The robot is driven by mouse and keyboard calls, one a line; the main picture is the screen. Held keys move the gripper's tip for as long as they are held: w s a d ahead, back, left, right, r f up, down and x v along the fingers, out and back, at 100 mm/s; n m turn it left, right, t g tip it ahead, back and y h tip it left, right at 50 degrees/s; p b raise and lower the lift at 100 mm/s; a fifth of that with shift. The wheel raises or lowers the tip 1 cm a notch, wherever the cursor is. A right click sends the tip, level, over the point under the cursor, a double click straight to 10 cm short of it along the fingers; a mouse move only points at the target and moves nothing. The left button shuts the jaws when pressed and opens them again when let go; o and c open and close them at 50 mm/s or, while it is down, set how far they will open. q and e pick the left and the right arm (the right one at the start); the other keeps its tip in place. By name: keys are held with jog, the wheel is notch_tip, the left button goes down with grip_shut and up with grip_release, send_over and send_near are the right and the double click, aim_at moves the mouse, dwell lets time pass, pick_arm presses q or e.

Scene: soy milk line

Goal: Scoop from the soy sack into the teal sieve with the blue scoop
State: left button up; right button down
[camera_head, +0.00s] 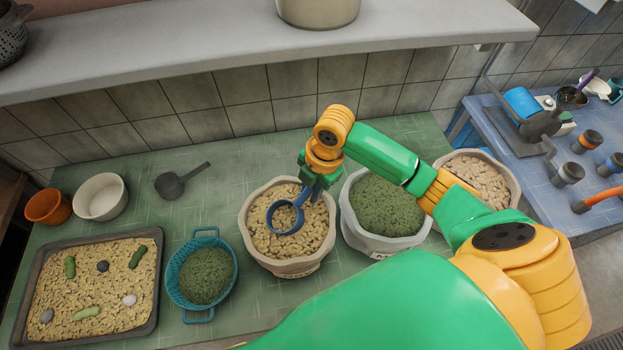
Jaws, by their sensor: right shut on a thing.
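My right gripper (315,184) is shut on the blue scoop (299,220), over the middle of a pale sack (285,267) full of beige beans. The scoop's round bowl is at or just above the beans; I cannot tell whether it touches them or holds any. The teal sieve (175,279) stands left of this sack and has a heap of green beans (206,275) in it. A second sack of paler beige beans (482,172) stands farther right, partly hidden by my right arm. My left gripper is not in view.
A sack of green beans (384,207) stands close on the right. A tray of beige beans (100,282) with stones and pods lies at the left. A dark scoop (172,186), white bowl (100,197) and orange bowl (48,206) stand behind. A shelf (200,45) overhangs the back.

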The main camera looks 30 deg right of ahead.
jog(key=shift+s+a+f, duration=0.1)
jog(key=shift+a+f, duration=0.35)
jog(key=shift+f, duration=0.3)
jog(key=shift+s+a+f, duration=0.1)
jog(key=shift+a+f, duration=0.4)
jog(key=shift+f, duration=0.25)
jog(key=shift+s+a+f, duration=0.1)
jog(key=shift+a+f, duration=0.35)
jog(key=shift+f, duration=0.3)
jog(key=shift+f, duration=0.1)
jog(key=shift+f, duration=0.45)
